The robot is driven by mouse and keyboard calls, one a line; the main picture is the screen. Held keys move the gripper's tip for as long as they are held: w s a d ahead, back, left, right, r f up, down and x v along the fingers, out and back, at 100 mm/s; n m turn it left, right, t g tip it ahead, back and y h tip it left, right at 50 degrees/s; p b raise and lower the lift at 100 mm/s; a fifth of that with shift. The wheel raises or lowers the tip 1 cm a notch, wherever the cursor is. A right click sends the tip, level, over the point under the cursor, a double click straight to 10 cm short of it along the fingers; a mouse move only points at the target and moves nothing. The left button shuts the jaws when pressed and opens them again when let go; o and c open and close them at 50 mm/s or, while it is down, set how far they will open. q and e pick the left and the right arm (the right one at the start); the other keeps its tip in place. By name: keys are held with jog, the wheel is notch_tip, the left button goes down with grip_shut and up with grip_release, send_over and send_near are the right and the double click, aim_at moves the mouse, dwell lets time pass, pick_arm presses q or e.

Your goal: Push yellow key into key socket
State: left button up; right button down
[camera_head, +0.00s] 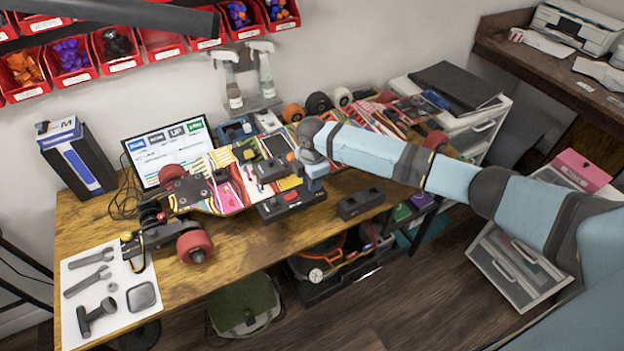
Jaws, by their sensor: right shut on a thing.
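My right gripper (314,182) points down over the middle of the skateboard (228,190), seen from behind its wrist. It is shut, and its fingers are mostly hidden by the wrist. A small yellow piece, which looks like the yellow key (290,183), shows at the left of the fingers. Just below it is a dark block with red marks (291,203) at the table's front edge; I cannot tell whether this is the key socket. Whether the key touches a socket is too small to tell. My left gripper is not in view.
A screen (170,150) stands behind the board. A white tool sheet (72,318) lies at the left front, and a dark block (361,203) sits on the front edge to the right. Spray bottles (232,88) and red bins (112,48) are at the back.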

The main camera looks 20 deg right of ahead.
jog(key=shift+f, duration=0.5)
dwell(0.7)
jog(key=c, duration=0.6)
grip_release()
jog(key=shift+r, duration=0.15)
jog(key=shift+r+p, duration=1.4)
jog(key=shift+p, duration=0.4)
notch_tip(320, 180, up, 6)
jog(key=p, duration=0.5)
jog(key=shift+p, duration=0.35)
